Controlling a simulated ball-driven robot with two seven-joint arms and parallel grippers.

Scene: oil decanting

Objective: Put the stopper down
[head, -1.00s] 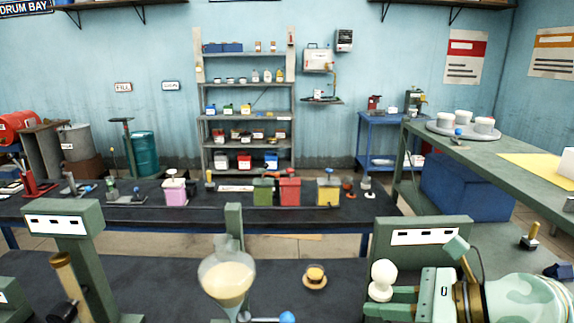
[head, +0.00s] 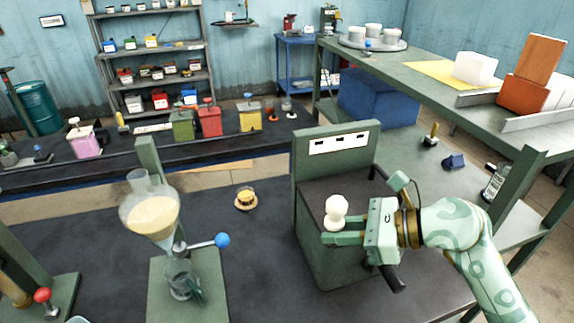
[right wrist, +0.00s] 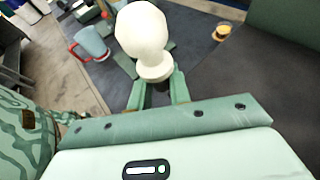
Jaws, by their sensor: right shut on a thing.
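The stopper (head: 336,210) is a cream-white knob with a round head and a narrower foot. My right gripper (head: 330,238) is shut on it, with the head standing up above the fingers. In the right wrist view the stopper (right wrist: 143,35) stands between the two fingers (right wrist: 157,92), its foot at their tips. In the head view the stopper shows in front of a green box-shaped stand with a dark top (head: 318,196); I cannot tell whether it touches that top. The glass funnel vessel (head: 150,215) with pale yellow liquid stands to the left, open at its neck. My left gripper is not in view.
A blue-ended valve handle (head: 222,240) sticks out below the vessel, above a glass jug (head: 181,280). A small amber cup on a saucer (head: 246,200) sits on the dark bench. A red-knobbed lever (head: 43,295) is at the lower left. Bench between cup and stand is clear.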

